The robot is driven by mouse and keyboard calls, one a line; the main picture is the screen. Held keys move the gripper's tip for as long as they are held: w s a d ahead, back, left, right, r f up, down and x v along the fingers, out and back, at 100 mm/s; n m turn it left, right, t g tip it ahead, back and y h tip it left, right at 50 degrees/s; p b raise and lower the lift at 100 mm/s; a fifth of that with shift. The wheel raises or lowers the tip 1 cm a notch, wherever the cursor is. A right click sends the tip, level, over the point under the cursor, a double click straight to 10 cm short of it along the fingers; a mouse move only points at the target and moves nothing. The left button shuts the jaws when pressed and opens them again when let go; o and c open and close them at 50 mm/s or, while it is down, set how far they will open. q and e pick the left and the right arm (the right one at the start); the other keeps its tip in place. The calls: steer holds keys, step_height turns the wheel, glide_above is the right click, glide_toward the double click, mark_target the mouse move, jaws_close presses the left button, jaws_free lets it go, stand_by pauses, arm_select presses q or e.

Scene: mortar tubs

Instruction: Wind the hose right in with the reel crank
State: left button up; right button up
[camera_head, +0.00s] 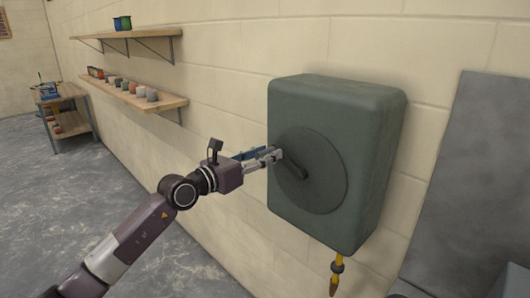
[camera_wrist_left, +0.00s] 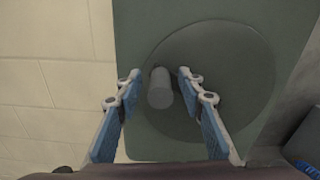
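The hose reel (camera_head: 375,150) is a grey-green box on the wall. On its front is a round disc (camera_head: 325,190) with a short dark crank (camera_head: 293,166). A short yellow hose end (camera_head: 338,262) with a dark collar hangs below the box. My left gripper (camera_head: 277,154) reaches the crank's outer end. In the left wrist view, the grey crank knob (camera_wrist_left: 160,92) is between the two fingertips of the left gripper (camera_wrist_left: 159,76). The fingers are apart, and a gap shows beside the knob. My right gripper is not in view.
Two wooden shelves (camera_head: 140,34) with pots are on the wall at left. A small bench (camera_head: 62,118) stands farther back. A grey panel (camera_head: 470,170) leans at right of the reel. The floor (camera_head: 70,195) at left is clear.

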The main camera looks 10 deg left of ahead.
arm_select(q)
jaws_close()
stand_by(0.4)
steer(key=shift+r, duration=0.2)
steer(key=shift+r+m, duration=0.1)
steer(key=shift+m, duration=0.2)
